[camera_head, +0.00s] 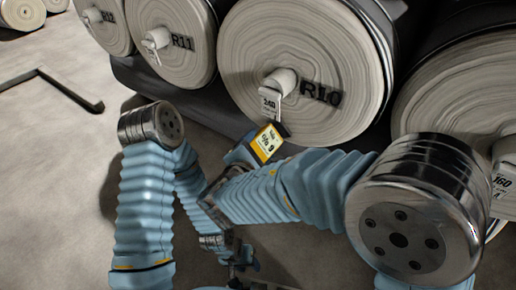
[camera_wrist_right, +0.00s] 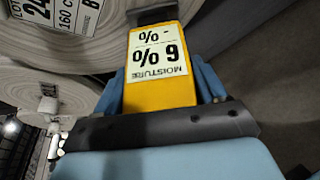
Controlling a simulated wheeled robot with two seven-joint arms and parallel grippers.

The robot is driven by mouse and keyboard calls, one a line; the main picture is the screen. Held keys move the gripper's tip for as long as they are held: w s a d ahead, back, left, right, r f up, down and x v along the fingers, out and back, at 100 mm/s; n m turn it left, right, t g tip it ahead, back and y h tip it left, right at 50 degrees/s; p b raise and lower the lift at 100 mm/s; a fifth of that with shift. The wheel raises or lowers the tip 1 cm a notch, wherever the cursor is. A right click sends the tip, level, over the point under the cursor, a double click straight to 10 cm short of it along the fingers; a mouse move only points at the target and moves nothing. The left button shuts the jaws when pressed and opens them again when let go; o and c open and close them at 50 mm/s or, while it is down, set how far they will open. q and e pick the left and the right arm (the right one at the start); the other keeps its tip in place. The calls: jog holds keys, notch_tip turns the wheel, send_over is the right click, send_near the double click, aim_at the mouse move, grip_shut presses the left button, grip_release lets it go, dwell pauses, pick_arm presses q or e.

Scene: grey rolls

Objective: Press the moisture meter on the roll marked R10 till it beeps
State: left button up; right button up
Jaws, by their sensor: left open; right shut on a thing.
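The roll marked R10 (camera_head: 335,55) is a large pale roll with its layered round end facing me, black R10 letters and a core stub with a tag marked 240 (camera_head: 271,103). The yellow moisture meter (camera_head: 268,142) has a white display panel; in the right wrist view the meter (camera_wrist_right: 160,92) shows its MOISTURE lettering upside down, with percent signs. My right gripper (camera_head: 243,156) is shut on the meter. The meter's dark head points at the lower part of R10's end; I cannot tell whether it touches. My left gripper (camera_head: 241,268) is open, low in the head view, partly hidden.
Roll R11 (camera_head: 172,68) and roll R12 (camera_head: 108,30) lie to the left of R10. Another roll (camera_head: 450,95) with a 160 tag is at the right, partly behind my right arm. The concrete floor (camera_head: 45,150) at left is open apart from a dark bar (camera_head: 65,88).

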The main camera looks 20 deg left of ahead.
jog(key=shift+w+d+b, duration=0.1)
jog(key=shift+w+b, duration=0.05)
jog(key=shift+b, duration=0.15)
dwell(0.7)
jog(key=shift+s+a, duration=0.25)
jog(key=shift+s, duration=0.3)
jog(key=s+a, duration=0.2)
jog(key=s, duration=0.3)
jog(key=shift+s, duration=0.35)
